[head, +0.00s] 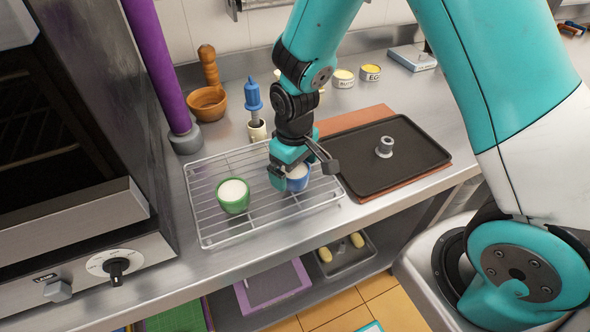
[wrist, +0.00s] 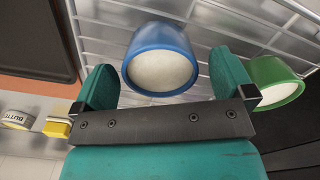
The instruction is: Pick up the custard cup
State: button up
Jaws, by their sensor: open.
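A blue custard cup (head: 298,178) with pale filling stands on the wire rack (head: 207,233) in the head view, partly hidden by my gripper. It also shows in the wrist view (wrist: 160,58), between and a little beyond the two fingers. A green cup (head: 233,196) with white filling stands on the rack to the left; in the wrist view the green cup (wrist: 275,82) is just outside the right finger. In the wrist view a gap shows on each side of the cup.
A dark tray (head: 420,160) with a small grey ring-shaped piece (head: 385,147) lies right of the rack. A blue-topped bottle (head: 253,95), a cream pot (head: 257,130) and a wooden bowl (head: 207,104) stand behind it. A purple post (head: 156,60) and an oven are at left.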

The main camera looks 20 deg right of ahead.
jog(key=shift+f, duration=0.6)
jog(key=c, duration=1)
jog(key=shift+c, duration=0.4)
jog(key=shift+r, duration=0.1)
